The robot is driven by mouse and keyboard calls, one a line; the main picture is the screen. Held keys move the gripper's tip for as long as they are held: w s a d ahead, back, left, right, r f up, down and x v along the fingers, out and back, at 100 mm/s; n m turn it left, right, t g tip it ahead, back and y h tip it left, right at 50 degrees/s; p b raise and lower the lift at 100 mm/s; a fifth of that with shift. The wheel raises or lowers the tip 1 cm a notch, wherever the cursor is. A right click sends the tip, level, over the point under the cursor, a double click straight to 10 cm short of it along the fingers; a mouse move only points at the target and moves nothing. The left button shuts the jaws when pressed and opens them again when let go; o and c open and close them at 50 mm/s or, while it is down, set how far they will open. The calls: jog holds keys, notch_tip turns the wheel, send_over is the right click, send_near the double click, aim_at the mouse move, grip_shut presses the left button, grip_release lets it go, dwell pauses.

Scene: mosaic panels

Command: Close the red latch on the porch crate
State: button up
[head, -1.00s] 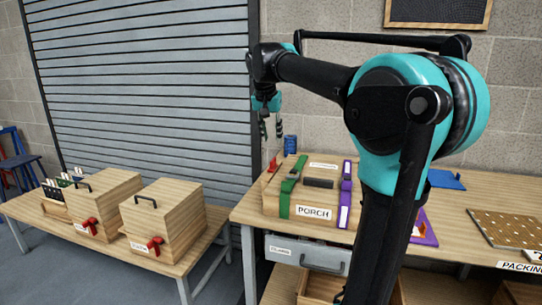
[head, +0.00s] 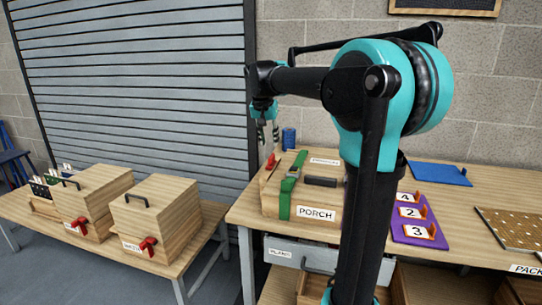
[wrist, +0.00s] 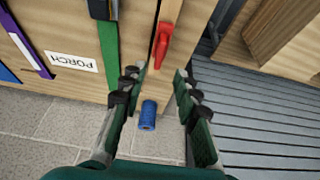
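The wooden porch crate (head: 272,205) stands on the workbench, with a white PORCH label on its front. The red latch (head: 270,161) is at the crate's left end in the head view, its handle standing up. In the wrist view the red latch (wrist: 163,45) lies just beyond and between the fingertips, beside a narrow slot. My gripper (head: 265,135) hangs above the crate's left end. In the wrist view my gripper (wrist: 158,76) is open and empty, its fingers apart. I cannot tell whether a fingertip touches the crate.
A green strap (head: 285,195) crosses the crate top, near a dark handle (head: 320,181). A blue can (head: 288,138) stands behind the crate. Two wooden boxes (head: 165,215) with red latches stand on the left bench. A purple numbered board (head: 408,236) lies to the right.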

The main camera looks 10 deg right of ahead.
aim_at(271, 156)
jog(key=x, duration=0.8)
jog(key=shift+f, duration=0.15)
jog(key=shift+c, duration=0.6)
grip_shut()
